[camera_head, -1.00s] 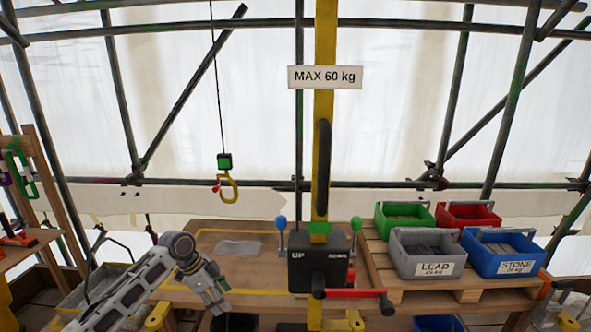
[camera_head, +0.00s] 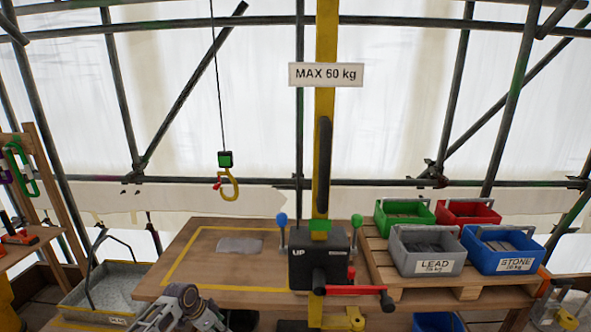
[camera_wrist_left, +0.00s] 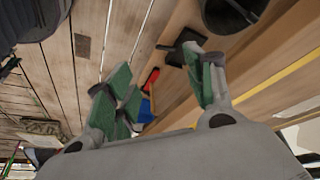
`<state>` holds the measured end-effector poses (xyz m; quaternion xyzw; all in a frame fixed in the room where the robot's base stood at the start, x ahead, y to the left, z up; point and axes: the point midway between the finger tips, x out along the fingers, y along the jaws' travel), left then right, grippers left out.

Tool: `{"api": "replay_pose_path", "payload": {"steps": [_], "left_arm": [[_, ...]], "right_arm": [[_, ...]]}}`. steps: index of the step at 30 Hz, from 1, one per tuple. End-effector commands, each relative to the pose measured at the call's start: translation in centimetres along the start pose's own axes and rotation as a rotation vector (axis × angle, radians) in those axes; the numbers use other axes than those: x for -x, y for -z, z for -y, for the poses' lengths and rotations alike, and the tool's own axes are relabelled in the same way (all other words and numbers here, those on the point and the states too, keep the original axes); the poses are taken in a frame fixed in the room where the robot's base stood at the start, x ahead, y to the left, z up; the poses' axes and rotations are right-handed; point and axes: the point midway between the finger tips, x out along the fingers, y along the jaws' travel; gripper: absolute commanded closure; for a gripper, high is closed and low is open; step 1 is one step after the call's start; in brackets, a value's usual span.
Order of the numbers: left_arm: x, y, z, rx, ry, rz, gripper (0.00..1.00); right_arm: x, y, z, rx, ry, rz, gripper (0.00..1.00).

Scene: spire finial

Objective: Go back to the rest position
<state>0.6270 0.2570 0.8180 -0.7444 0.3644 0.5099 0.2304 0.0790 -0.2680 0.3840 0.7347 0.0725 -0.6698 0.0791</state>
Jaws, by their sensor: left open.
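My left arm comes in at the bottom of the head view, left of the yellow post. My left gripper (camera_head: 208,320) is low there, in front of the wooden table's near edge, and partly cut off by the frame. In the left wrist view my left gripper (camera_wrist_left: 163,92) shows its green-padded fingers spread apart with nothing between them. It hangs over plank flooring beside wooden boards. My right gripper is not in view.
The yellow post (camera_head: 325,130) carries a black winch box (camera_head: 318,262) with a red handle. A yellow hook (camera_head: 230,187) hangs free at left. The table (camera_head: 190,270) bears a grey sheet. Crates, including lead (camera_head: 425,268) and stone (camera_head: 508,266), stand on a pallet at right.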

Motion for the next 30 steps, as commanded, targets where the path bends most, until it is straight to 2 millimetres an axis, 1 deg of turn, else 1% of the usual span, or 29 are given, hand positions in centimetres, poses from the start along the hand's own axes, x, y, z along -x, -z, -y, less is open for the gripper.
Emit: {"api": "replay_pose_path", "payload": {"steps": [1,3,5,6,11,12,14,17,18,20,23,24,26,27,30], "left_arm": [[-2.0,-1.6,-0.3,0.045,0.009,0.009,0.46],[-4.5,-3.7,-0.5,0.103,0.032,0.019,0.46],[-6.5,-5.6,-0.8,0.152,0.051,0.028,0.46],[-7.8,-7.0,-1.1,0.181,0.063,0.035,0.46],[-12.6,-12.3,-2.9,0.287,0.11,0.065,0.46],[-13.7,-13.7,-3.5,0.31,0.121,0.074,0.46],[-15.2,-15.8,-4.5,0.342,0.136,0.087,0.46],[-17.6,-19.2,-6.4,0.392,0.159,0.107,0.46],[-18.6,-20.6,-7.3,0.409,0.167,0.116,0.46],[-19.8,-22.6,-8.7,0.435,0.179,0.128,0.46],[-21.7,-26.0,-11.2,0.471,0.196,0.149,0.46],[-22.4,-27.3,-12.3,0.485,0.202,0.157,0.46],[-23.4,-29.2,-14.0,0.504,0.21,0.168,0.46],[-24.0,-30.6,-15.2,0.516,0.215,0.177,0.46],[-25.3,-33.6,-18.3,0.542,0.224,0.194,0.46]], "right_arm": [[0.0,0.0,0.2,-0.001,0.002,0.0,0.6],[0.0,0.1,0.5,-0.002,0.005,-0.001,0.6],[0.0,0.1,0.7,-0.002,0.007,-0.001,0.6],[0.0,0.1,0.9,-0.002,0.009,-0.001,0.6],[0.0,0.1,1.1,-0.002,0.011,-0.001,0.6],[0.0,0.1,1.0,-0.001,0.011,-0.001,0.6],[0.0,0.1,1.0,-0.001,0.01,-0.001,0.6],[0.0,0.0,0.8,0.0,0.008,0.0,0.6],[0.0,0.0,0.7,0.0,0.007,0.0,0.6],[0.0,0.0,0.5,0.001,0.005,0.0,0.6],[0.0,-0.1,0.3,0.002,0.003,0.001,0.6],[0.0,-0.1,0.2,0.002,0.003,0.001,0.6],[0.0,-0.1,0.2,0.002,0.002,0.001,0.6],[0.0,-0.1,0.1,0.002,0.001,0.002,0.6],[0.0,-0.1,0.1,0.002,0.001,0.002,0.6]]}}
